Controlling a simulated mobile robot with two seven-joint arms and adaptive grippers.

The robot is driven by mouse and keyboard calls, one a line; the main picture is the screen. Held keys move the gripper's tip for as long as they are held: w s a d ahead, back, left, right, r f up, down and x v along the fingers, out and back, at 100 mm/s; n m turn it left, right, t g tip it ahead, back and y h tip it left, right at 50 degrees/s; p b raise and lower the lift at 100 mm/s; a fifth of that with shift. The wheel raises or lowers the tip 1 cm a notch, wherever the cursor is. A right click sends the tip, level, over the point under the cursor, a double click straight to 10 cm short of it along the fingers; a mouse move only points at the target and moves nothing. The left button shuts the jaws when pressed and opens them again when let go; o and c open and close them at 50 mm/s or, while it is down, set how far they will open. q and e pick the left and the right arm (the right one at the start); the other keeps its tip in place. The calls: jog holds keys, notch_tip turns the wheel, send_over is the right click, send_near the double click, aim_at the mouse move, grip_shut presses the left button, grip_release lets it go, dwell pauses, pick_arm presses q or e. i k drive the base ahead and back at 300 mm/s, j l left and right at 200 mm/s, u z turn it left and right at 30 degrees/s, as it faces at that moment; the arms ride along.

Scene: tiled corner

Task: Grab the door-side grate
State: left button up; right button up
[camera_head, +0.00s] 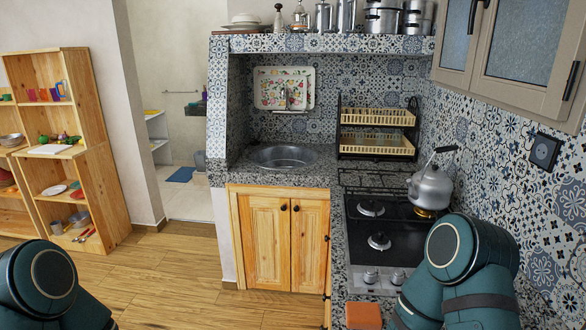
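A black gas hob (385,227) is set in the patterned counter at the right, with two burners showing along its left side and knobs at the front. Dark grate bars (372,181) show at the back of the hob, left of the kettle; I cannot tell whether this is one grate or more, or which is the door-side one. A metal kettle (430,189) stands at the hob's back right over a glowing burner. Only teal links of my arms show at the bottom left and bottom right. Both grippers are out of the picture.
A round sink (283,157) and a black dish rack (376,130) are on the back counter. An orange block-like item (363,315) lies at the counter's front. Wooden cabinet doors (283,243) are shut. Wooden shelves (78,150) stand left; the floor (180,275) between is clear.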

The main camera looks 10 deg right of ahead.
aim_at(381, 178)
jog(key=i+j+z, duration=0.1)
jog(key=z, duration=2.35)
jog(key=k+j+z, duration=0.1)
jog(key=j+z, duration=0.25)
jog(key=k+j+z, duration=0.2)
jog(key=j+z, duration=0.15)
jog(key=k+j+z, duration=0.15)
jog(key=z, duration=0.2)
jog(key=k+j+z, duration=0.15)
jog(key=j+z, duration=0.25)
jog(key=k+j+z, duration=0.15)
jog(key=z, duration=0.2)
jog(key=k+j+z, duration=0.15)
jog(key=k+z, duration=0.75)
jog(key=k+j, duration=0.2)
jog(key=k, duration=0.2)
jog(key=k+j+u, duration=0.15)
jog(key=k, duration=0.25)
jog(key=k+j+u, duration=0.5)
jog(key=j+u, duration=0.15)
jog(key=j, duration=0.15)
